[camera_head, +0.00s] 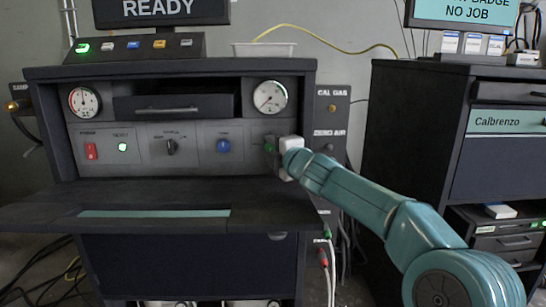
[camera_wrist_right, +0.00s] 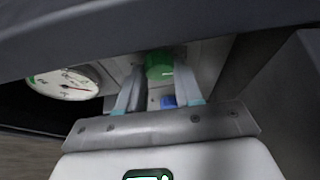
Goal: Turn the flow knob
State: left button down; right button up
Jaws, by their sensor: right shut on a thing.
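A green knob (camera_head: 269,147) sits at the right end of the dark console's grey control panel (camera_head: 195,160). My right gripper (camera_head: 277,149) reaches in from the right at this knob, and its white body hides part of the panel there. In the right wrist view the green knob (camera_wrist_right: 159,66) shows between the two fingers of my right gripper (camera_wrist_right: 160,78), which is shut on it. The knob's label is hidden or too small to read, so I cannot tell its marked name. My left gripper is not in view.
The panel also has a red switch (camera_head: 91,151), a black selector (camera_head: 171,147) and a blue knob (camera_head: 223,146). Two gauges (camera_head: 270,97) sit above. A shelf (camera_head: 160,205) juts out below. A dark cabinet (camera_head: 415,120) stands to the right.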

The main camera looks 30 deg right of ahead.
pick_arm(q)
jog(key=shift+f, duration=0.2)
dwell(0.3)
pick_arm(e)
jog(key=o, duration=1)
jog(key=shift+s+b, duration=0.25)
jog(key=shift+b, duration=0.05)
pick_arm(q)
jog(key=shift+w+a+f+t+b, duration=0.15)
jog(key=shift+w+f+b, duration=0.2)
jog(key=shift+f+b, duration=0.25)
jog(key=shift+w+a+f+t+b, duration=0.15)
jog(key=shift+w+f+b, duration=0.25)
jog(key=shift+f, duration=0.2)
pick_arm(e)
jog(key=s, duration=0.4)
jog(key=s+a, duration=0.1)
jog(key=s, duration=0.2)
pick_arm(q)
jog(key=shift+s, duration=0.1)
pick_arm(e)
jog(key=shift+r, duration=0.1)
